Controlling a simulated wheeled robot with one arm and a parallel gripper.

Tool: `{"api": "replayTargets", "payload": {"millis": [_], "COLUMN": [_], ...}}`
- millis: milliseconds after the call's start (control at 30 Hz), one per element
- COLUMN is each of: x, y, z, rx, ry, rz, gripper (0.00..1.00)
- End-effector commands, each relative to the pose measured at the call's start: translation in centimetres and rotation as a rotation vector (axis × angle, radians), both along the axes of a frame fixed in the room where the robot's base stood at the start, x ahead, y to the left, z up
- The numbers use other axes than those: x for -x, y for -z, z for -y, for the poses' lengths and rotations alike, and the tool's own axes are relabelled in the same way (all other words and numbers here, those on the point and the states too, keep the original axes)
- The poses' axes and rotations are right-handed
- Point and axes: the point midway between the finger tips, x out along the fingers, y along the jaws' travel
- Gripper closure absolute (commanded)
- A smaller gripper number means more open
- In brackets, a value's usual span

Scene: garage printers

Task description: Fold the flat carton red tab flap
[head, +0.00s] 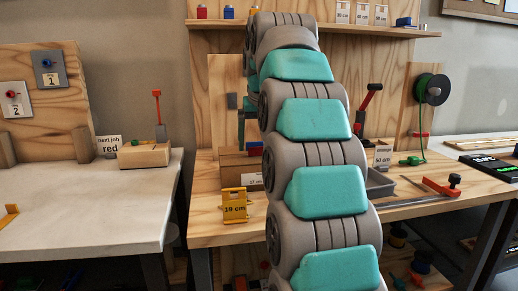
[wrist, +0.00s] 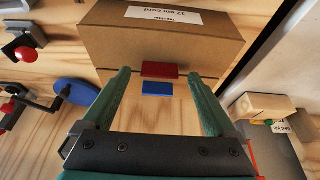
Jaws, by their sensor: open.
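The brown carton (head: 232,167) stands on the right-hand wooden bench in the head view, partly hidden behind my arm. In the wrist view the carton (wrist: 160,42) fills the top, with a white printed label that reads upside down. A red tab (wrist: 160,70) sits at the carton's lower edge. A blue tab (wrist: 157,88) lies just below it in the picture. My gripper (wrist: 158,76) is open and empty, its green fingers on either side of the tabs. I cannot tell whether the fingers touch the carton. In the head view my arm hides most of the gripper.
A yellow 19 cm gauge (head: 234,204) stands at the bench's front left. A grey tray (head: 380,184) and a red-handled tool (head: 440,186) are to the right. The wrist view shows a red knob (wrist: 27,54), a blue disc (wrist: 76,92) and a wooden block (wrist: 268,106).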

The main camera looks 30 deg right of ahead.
Motion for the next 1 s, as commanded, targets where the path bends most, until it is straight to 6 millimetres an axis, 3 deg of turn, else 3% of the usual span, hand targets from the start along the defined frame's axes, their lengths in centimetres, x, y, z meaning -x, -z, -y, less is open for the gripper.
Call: {"api": "replayTargets", "payload": {"millis": [100, 367, 1000], "x": [-0.99, -1.18, -1.15], "y": [0.99, 1.09, 1.08], "z": [0.39, 0.44, 0.41], "rx": [0.000, 0.000, 0.000], "ry": [0.000, 0.000, -0.001], "rz": [-0.001, 0.001, 0.000], "gripper": [0.07, 0.07, 0.78]}}
